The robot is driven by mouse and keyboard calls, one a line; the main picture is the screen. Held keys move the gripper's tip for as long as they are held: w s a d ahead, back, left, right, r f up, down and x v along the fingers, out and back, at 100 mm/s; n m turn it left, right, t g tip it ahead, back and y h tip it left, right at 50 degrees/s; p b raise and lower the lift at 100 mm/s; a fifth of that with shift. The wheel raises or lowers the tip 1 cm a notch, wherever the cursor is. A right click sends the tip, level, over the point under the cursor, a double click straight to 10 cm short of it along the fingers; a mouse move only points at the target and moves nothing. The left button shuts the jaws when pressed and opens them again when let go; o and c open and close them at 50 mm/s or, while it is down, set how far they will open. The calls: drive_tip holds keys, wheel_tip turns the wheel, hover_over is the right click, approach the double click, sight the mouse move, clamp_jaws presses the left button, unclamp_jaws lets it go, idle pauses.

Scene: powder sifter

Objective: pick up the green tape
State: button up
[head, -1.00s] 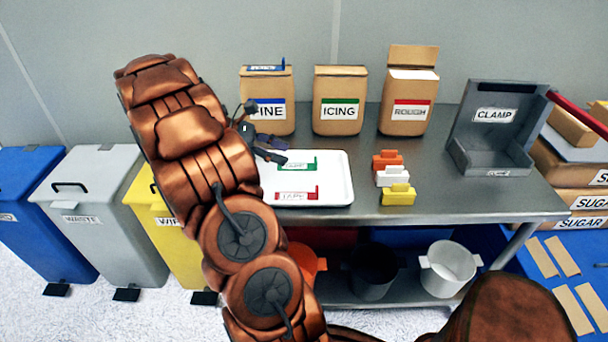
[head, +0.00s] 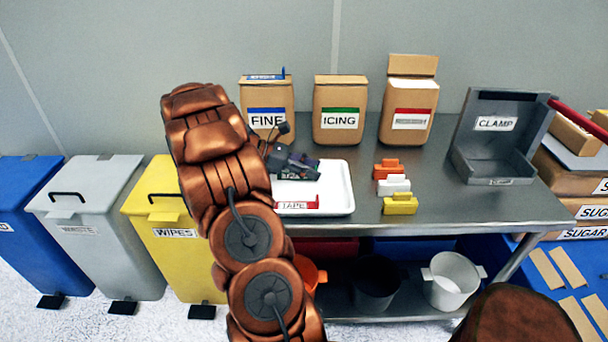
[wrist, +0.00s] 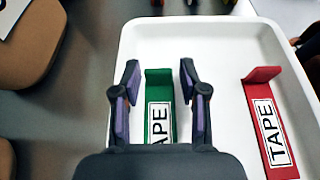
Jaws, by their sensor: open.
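The green tape (wrist: 158,92), an L-shaped strip with a white TAPE label, lies in the white tray (wrist: 222,35). In the wrist view my gripper (wrist: 160,68) is open, with one finger on each side of the green tape's upper part. Gaps show between the fingers and the tape. The lower end of the tape is hidden by the gripper body. In the head view my gripper (head: 303,168) is over the tray's back left part and mostly covers the green tape.
The red tape (wrist: 268,122) lies right of the green one in the tray. Bags labelled FINE (head: 267,97), ICING (head: 340,95) and ROUGH (head: 409,100) stand behind. Orange, white and yellow clips (head: 400,204) are right of the tray, beside a grey CLAMP box (head: 491,135).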

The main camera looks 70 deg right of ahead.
drive_tip(key=shift+x, duration=0.85)
drive_tip(key=c, duration=0.6)
